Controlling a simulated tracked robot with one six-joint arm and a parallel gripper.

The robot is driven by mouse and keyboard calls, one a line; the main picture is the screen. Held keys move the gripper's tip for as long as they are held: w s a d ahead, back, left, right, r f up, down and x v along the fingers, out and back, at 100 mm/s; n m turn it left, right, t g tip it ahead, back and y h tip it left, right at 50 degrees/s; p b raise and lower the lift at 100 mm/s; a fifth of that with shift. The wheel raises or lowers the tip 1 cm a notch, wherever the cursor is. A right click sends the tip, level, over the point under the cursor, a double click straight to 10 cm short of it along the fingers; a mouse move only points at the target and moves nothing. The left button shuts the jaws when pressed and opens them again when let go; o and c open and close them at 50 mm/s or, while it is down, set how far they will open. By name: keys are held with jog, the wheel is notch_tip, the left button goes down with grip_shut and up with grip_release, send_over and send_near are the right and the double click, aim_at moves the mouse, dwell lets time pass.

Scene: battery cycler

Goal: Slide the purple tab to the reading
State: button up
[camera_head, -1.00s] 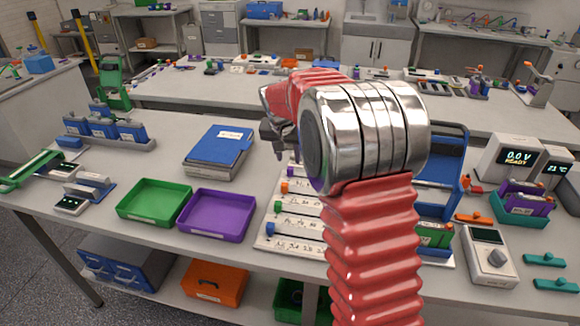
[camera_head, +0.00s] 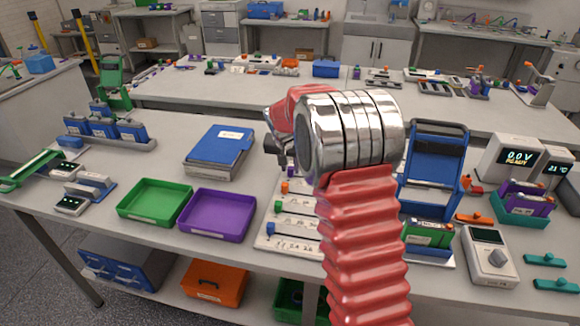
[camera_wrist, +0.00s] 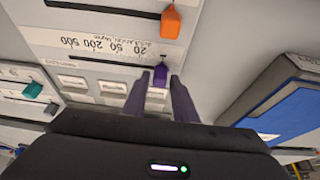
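The purple tab (camera_wrist: 160,75) shows in the wrist view at the right end of a dark slot (camera_wrist: 120,61) in a white slider board. An upside-down printed scale (camera_wrist: 98,45) with 20, 50, 200 and 500 runs along the slot. My gripper (camera_wrist: 160,82) is open, with one dark finger on each side of the tab. I cannot tell whether either finger touches it.
An orange tab (camera_wrist: 171,21) sits on the neighbouring slot. A blue binder (camera_wrist: 290,105) lies to the right in the wrist view. Left of the board stand a purple tray (camera_head: 217,237) and a green tray (camera_head: 154,222). A display (camera_head: 519,157) reads 0.0 V READY, right of a blue rack (camera_head: 436,212).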

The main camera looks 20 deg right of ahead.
grip_shut()
dwell(0.5)
